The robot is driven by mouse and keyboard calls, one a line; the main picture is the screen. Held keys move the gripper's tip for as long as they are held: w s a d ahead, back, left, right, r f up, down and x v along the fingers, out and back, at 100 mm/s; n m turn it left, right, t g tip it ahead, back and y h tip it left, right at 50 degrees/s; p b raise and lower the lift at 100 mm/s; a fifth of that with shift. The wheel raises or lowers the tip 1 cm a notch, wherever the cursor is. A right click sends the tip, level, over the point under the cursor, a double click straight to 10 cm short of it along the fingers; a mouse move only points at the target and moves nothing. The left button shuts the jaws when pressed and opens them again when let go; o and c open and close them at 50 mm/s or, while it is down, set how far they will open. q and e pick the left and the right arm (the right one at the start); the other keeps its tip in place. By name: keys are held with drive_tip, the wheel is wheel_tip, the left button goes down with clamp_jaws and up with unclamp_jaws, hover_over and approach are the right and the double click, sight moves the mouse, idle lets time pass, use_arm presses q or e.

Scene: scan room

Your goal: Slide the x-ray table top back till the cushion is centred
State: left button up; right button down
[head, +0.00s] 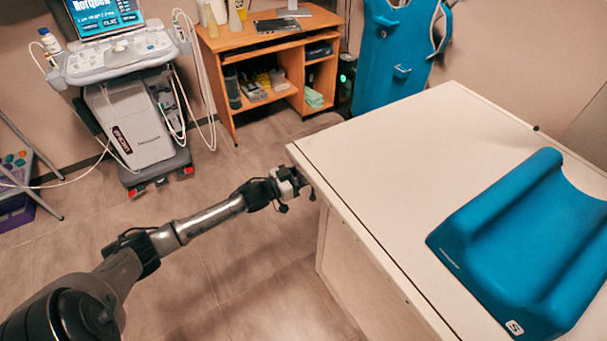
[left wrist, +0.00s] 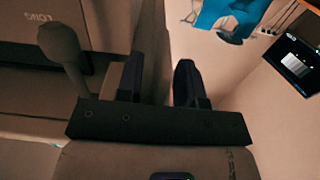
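The x-ray table top (head: 410,150) is a long pale slab on a white base, at the right of the head view. The blue cushion (head: 520,240) lies on it, towards the right and front, with bare top behind it. My left gripper (head: 308,190) is at the table's left edge near its far left corner. In the left wrist view its two dark fingers (left wrist: 160,85) are apart, with a pale strip showing between them. I cannot tell whether they touch the table. A panel marked LONG (left wrist: 48,22) and a rounded knob (left wrist: 62,50) are beside them. My right gripper is not in view.
An ultrasound cart (head: 130,125) stands at the back left. A wooden desk (head: 262,50) with bottles and a tablet is behind. A blue apron-like piece (head: 390,55) stands behind the table. The floor (head: 230,260) left of the table is clear apart from my arm.

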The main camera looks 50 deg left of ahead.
use_arm(q)
drive_tip(key=shift+s+a, duration=0.1)
drive_tip(key=shift+s, duration=0.4)
drive_tip(key=s+a+p, duration=0.2)
drive_tip(key=s+p, duration=0.2)
drive_tip(key=s, duration=0.8)
drive_tip(key=shift+s+a, duration=0.25)
drive_tip(key=shift+s, duration=0.05)
